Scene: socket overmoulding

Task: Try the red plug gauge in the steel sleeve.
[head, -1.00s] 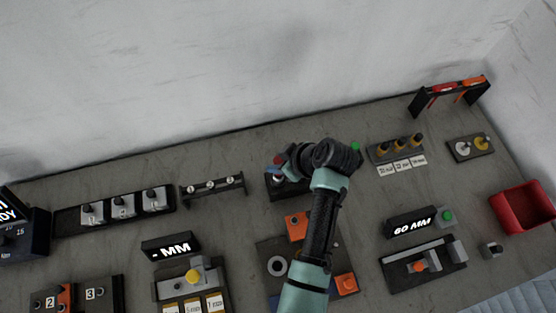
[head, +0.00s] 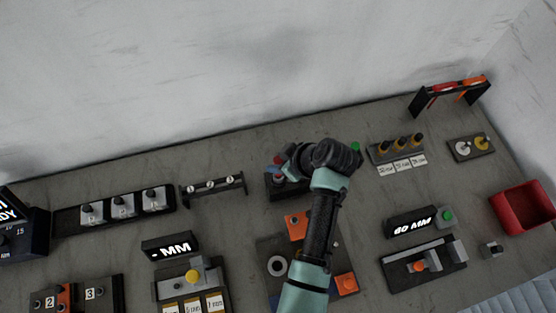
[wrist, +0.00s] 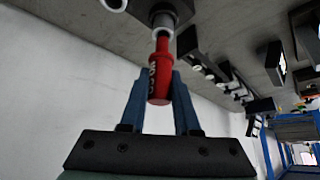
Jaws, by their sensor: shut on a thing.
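In the wrist view my gripper (wrist: 160,78) is shut on the red plug gauge (wrist: 160,88), which has pale lettering along its body.
A dark plate with orange blocks (head: 296,225) and a pale ring (head: 278,266) lies nearer, partly under my arm. A post rack (head: 397,150) and a red bin (head: 523,207) are to the right. A low rail (head: 213,188) stands left. Bare bench lies behind the fixture.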

